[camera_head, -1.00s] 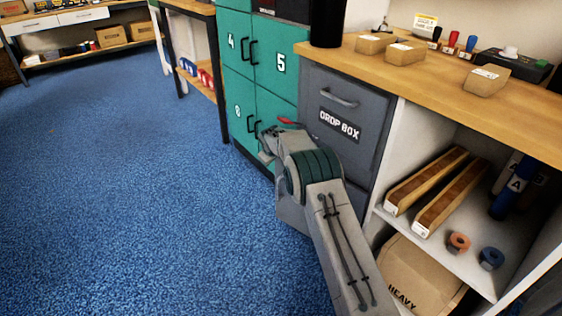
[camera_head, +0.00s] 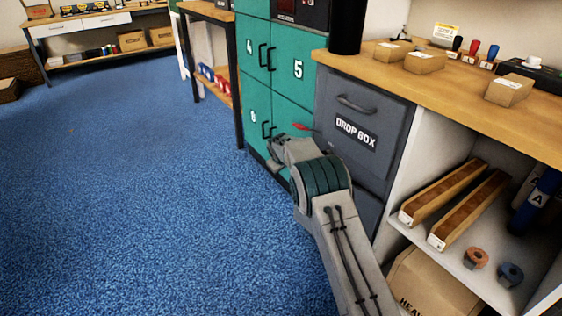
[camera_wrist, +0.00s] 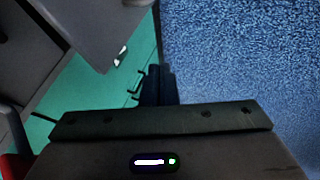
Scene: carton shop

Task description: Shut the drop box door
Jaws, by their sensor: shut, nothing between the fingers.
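The drop box door (camera_head: 362,108) is a dark grey panel with a bar handle and a "DROP BOX" label, under the wooden counter right of the green lockers. I cannot tell from the head view how far it stands ajar. In the wrist view a grey panel (camera_wrist: 100,30), probably the door, juts across the green lockers at upper left. My gripper (camera_wrist: 158,85) is shut and empty, its dark fingers beside the locker fronts and apart from the panel. In the head view its tips are hard to make out.
Green lockers (camera_head: 258,95) with dark handles stand just left of the drop box. A small red piece (camera_head: 302,127) shows beside my wrist; I cannot tell what it belongs to. An open shelf (camera_head: 455,240) with long cartons and tape rolls is at right. Blue floor (camera_head: 140,200) is clear at left.

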